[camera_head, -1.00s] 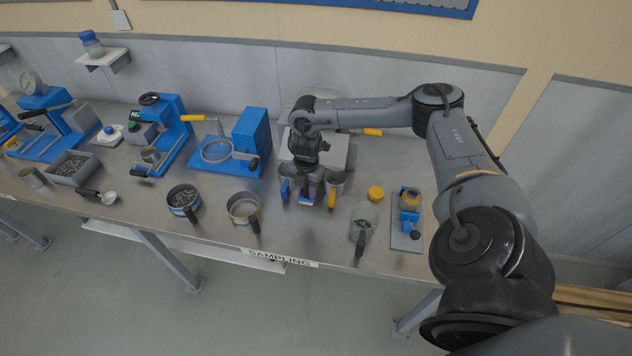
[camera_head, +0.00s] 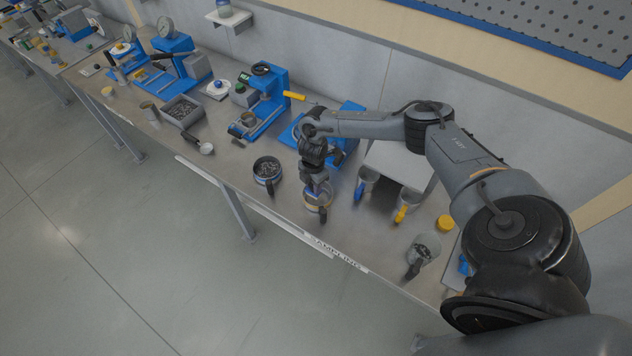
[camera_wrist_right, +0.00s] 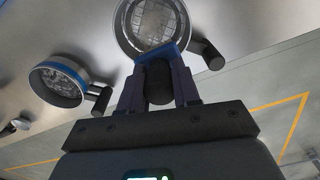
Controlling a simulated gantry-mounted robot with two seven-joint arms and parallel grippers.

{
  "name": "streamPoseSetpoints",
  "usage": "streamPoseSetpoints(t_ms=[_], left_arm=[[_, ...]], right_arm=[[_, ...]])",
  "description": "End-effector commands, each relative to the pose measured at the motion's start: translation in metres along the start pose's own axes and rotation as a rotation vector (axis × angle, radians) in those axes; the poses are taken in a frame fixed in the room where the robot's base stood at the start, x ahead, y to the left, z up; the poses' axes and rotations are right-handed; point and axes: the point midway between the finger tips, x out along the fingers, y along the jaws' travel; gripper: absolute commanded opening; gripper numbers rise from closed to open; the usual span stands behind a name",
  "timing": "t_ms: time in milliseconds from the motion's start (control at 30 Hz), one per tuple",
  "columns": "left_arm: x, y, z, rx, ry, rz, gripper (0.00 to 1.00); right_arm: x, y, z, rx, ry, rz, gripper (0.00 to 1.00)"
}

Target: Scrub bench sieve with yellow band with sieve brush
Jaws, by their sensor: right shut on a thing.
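My right gripper (camera_head: 316,180) is shut on the sieve brush, which has a black handle (camera_wrist_right: 158,82) and a blue head (camera_wrist_right: 172,52). It holds the brush above the yellow-banded bench sieve (camera_head: 317,208), partly covering it in the head view. In the wrist view this sieve (camera_wrist_right: 150,22) has a steel rim, a mesh floor and a black handle; the brush head overlaps its near rim. I cannot tell whether the bristles touch the mesh. My left gripper is not in view.
A second sieve with a blue band (camera_head: 267,170) holds dark grains to the left. The bench's front edge runs close by.

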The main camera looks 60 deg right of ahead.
Motion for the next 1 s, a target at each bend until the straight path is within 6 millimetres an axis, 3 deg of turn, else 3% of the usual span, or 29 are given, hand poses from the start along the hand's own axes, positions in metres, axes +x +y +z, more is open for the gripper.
streamPoseSetpoints(t_ms=[333, 1000], left_arm=[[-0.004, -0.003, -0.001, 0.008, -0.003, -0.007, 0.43], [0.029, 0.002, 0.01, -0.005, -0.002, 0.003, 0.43]], right_arm=[[-0.002, 0.0, 0.0, 0.0, 0.0, 0.0, 0.07], [0.048, 0.0, 0.0, 0.0, 0.0, 0.001, 0.07]])
